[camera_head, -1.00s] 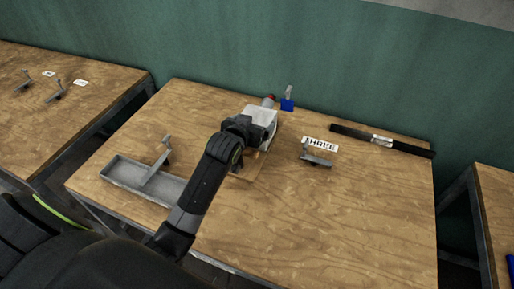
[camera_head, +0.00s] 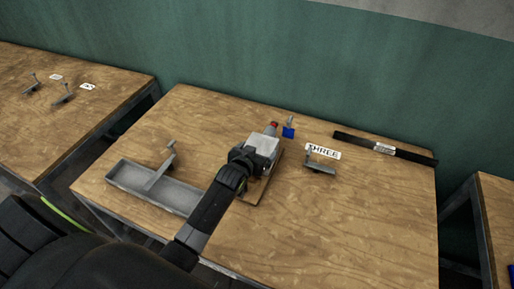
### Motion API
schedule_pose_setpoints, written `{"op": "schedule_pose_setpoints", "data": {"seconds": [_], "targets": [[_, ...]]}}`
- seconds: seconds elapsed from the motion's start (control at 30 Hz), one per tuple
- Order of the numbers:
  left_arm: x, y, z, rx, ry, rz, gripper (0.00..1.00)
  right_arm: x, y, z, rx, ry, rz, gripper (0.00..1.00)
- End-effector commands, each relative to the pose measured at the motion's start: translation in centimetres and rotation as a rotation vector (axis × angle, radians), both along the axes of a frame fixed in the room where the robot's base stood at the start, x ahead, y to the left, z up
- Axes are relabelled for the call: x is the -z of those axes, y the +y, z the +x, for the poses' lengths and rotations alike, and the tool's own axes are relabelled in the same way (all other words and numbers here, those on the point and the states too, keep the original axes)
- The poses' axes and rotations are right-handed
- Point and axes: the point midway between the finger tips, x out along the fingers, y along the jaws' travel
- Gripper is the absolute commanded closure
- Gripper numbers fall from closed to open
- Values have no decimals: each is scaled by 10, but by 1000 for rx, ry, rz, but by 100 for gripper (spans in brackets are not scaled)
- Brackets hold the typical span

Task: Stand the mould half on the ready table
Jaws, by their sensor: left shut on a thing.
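A pale grey block, which looks like the mould half (camera_head: 263,144), is at my left gripper (camera_head: 254,158) over the middle of the wooden table (camera_head: 340,225). The left gripper is shut on it. Its fingers are mostly hidden behind its own body and the block. A thin brown board (camera_head: 258,191) shows just under and beside the gripper. I cannot tell whether the block touches the board or hangs above it. My right gripper is not in view.
A grey tray (camera_head: 178,197) with a small lever stands at the left. A metal bracket (camera_head: 320,166) sits by a "THREE" label (camera_head: 323,151). A blue-based piece (camera_head: 288,132), a red-tipped part (camera_head: 272,128) and a black bar (camera_head: 410,154) are at the back. The front right is clear.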

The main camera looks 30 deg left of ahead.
Motion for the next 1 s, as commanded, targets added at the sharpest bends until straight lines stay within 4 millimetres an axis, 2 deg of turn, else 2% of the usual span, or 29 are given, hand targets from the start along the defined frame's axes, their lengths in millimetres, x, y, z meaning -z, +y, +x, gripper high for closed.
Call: {"op": "schedule_pose_setpoints", "data": {"seconds": [0.1, 0.13, 0.17, 0.43, 0.57, 1.0], "targets": [[-4, -1, 2, 2, -11, 0, 80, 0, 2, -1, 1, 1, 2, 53], [0, 0, 0, 0, 1, -1, 5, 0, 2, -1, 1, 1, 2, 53], [0, 0, 0, 0, 1, -1, 1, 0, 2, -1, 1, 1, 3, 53], [0, 0, -1, 0, 1, -1, 0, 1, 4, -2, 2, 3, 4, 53], [-3, -1, -8, -1, 0, -2, 0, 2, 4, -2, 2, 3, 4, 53], [-28, -4, -70, -1, -1, -3, 0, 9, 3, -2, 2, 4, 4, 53]]}}
